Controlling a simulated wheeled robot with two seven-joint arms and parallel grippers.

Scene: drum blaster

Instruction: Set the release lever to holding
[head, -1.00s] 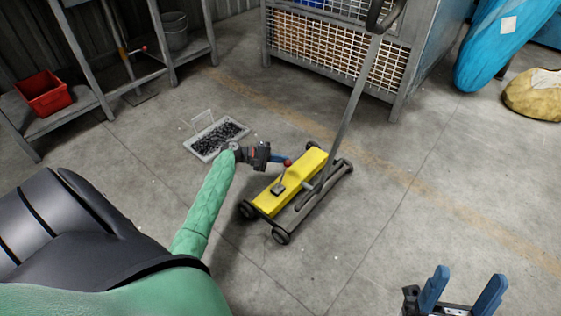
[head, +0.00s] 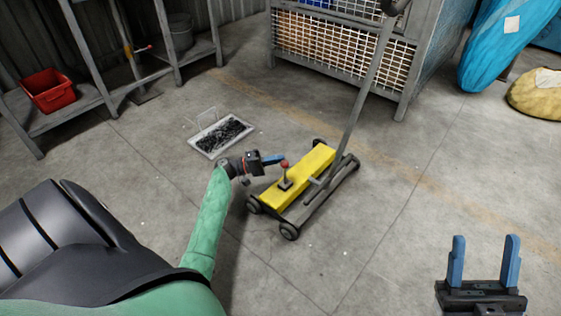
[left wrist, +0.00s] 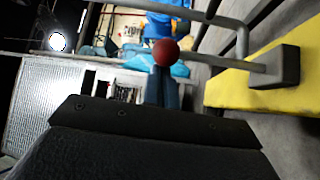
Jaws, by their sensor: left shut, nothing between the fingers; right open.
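The yellow wheeled sweeper (head: 318,170) stands on the floor with its long grey handle leaning up. Its release lever has a red knob (head: 284,163) and a dark base (head: 285,184) on the yellow top; it looks nearly upright. My left gripper (head: 274,159) is shut and empty, its blue fingertips at the left side of the knob. In the left wrist view, the red knob (left wrist: 166,52) overlaps the tips of the shut fingers (left wrist: 162,88); I cannot tell whether they touch. The lever's rod runs right to its base (left wrist: 276,68). My right gripper (head: 485,240) is open and empty.
A tray of dark small pieces (head: 222,138) lies on the floor behind my left gripper. A shelf with a red bin (head: 48,90) stands at left, a mesh crate (head: 345,55) behind. The floor right of the sweeper is clear.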

